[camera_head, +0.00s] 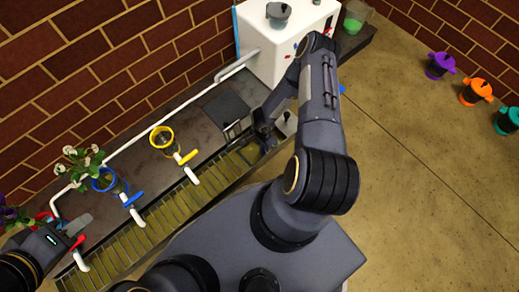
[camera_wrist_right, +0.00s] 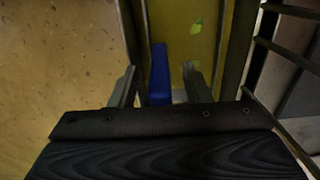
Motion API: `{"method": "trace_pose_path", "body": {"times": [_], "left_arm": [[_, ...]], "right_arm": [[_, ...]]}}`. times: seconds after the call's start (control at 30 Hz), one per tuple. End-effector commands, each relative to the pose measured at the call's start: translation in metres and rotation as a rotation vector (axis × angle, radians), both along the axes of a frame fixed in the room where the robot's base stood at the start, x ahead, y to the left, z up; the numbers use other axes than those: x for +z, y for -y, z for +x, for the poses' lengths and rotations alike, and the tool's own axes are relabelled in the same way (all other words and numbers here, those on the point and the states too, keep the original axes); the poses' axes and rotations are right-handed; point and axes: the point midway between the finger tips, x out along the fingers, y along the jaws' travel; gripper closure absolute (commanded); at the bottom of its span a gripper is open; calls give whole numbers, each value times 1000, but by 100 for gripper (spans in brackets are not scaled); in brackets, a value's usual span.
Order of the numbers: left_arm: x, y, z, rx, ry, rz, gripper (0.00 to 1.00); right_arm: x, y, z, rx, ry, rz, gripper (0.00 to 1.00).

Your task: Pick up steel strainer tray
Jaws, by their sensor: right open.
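A grey metal frame (camera_head: 235,130) stands at the bench's front edge beside a dark grey box; I cannot tell for sure whether it is the steel strainer tray. Thin metal bars (camera_wrist_right: 290,40) show at the right of the right wrist view. My right gripper (camera_head: 264,134) is low over the trough, close to the frame. In the wrist view its open fingers (camera_wrist_right: 160,88) stand either side of a blue upright piece (camera_wrist_right: 159,70), and no grip on it shows. My left gripper (camera_head: 78,236) is at the lower left near a red-rimmed pot; its jaws are unclear.
A slatted trough (camera_head: 150,235) runs along the bench front, with white taps with blue (camera_head: 132,200) and yellow (camera_head: 188,157) handles. Blue (camera_head: 106,181) and yellow (camera_head: 162,141) pots stand behind. A white cabinet (camera_head: 287,50) blocks the far end.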

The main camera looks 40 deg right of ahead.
Motion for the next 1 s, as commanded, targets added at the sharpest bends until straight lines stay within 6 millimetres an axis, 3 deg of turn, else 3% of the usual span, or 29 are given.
{"method": "trace_pose_path", "body": {"times": [0.1, 0.43, 0.77, 1.0], "left_arm": [[1, 0, 0, 0, 0, 0, 64], [1, 0, 0, 0, 0, 0, 64], [2, 0, 0, 0, 0, 0, 64], [15, 0, 0, 0, 0, 0, 64]], "right_arm": [[1, 0, 0, 1, 0, 0, 58], [1, 0, 0, 1, 1, 1, 100], [4, 0, 0, 1, 1, 1, 100], [31, 0, 1, 3, 3, 0, 100]]}}
